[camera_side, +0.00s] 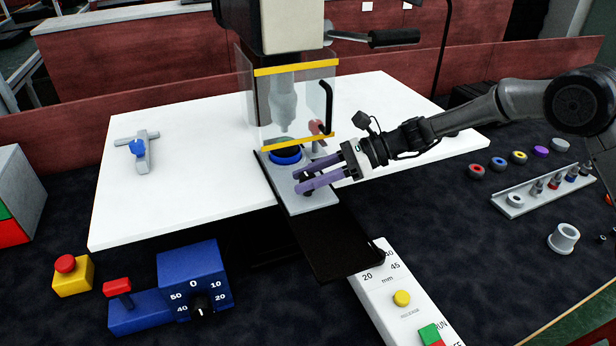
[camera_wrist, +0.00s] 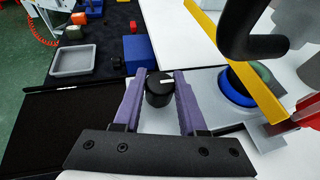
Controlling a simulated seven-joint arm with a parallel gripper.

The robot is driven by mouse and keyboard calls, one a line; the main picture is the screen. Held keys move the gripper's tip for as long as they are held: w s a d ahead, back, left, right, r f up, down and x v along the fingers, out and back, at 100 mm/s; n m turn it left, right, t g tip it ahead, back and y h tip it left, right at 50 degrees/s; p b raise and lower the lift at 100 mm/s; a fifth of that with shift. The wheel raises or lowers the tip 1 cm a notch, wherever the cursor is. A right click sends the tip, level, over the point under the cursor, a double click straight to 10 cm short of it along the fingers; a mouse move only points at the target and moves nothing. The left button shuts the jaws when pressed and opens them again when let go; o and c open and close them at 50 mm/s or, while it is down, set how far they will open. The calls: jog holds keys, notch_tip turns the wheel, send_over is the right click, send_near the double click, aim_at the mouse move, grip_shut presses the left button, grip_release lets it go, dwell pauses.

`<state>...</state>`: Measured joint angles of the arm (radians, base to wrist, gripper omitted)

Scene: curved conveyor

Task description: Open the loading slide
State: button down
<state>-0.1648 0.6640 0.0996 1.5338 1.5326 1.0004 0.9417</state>
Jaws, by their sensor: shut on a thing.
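The loading slide (camera_side: 316,203) is a light grey plate on a black track (camera_side: 345,250), set back beneath the machine head. The front of the track is bare. A blue ring (camera_side: 286,157) sits on the slide's rear part; it also shows in the wrist view (camera_wrist: 238,88). My gripper (camera_side: 301,180) is over the slide's front part, its purple fingers closed around a black knob (camera_wrist: 159,90) with a white mark. The knob is mostly hidden by the fingers in the side view.
A clear guard with yellow edges (camera_side: 297,66) and a black handle (camera_side: 327,105) stands just behind my gripper. A red-topped lever (camera_side: 318,128) is close by. A white control panel (camera_side: 385,285) and blue dial box (camera_side: 195,280) are in front. The white table's left part is mostly clear.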

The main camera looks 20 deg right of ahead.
jog(key=s, duration=2.1)
jog(key=shift+s, duration=0.3)
jog(key=shift+c, duration=2.3)
grip_release()
jog(key=v, duration=1.4)
jog(key=shift+a, duration=0.1)
